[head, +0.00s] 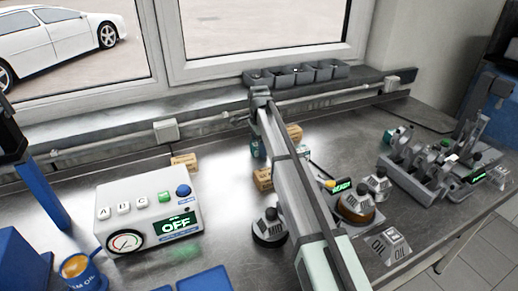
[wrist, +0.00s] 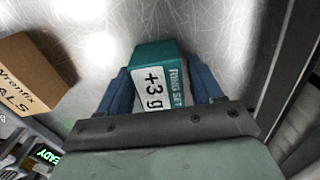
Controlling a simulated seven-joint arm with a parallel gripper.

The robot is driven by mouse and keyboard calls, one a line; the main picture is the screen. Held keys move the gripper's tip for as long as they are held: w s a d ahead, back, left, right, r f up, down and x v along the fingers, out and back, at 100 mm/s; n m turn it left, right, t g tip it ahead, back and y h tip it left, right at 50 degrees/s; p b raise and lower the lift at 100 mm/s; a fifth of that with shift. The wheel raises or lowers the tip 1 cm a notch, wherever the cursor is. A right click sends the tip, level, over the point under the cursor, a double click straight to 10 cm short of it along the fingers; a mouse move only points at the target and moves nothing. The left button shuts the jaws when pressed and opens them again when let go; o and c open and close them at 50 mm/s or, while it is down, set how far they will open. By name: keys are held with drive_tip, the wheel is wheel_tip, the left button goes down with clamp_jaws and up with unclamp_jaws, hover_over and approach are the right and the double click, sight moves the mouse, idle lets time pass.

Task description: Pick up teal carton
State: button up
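The teal carton (wrist: 160,75) has a white label reading "RING SET" and "+3 g". In the wrist view it lies between the two blue fingers of my gripper (wrist: 160,88), one on each side. No clear gap shows between fingers and carton, and I cannot tell whether they press on it. In the head view my gripper (head: 258,148) points down at the bench left of my arm link. It is small there, and the carton cannot be told clearly from the fingers.
A cardboard box (wrist: 35,75) lies left of the carton in the wrist view. In the head view, brown boxes (head: 263,179) (head: 295,132) stand near my gripper. A control box (head: 150,208) reading OFF stands left. Grey bins (head: 295,75) line the sill. The bench between control box and gripper is mostly clear.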

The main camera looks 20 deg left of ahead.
drive_tip(key=c, duration=0.8)
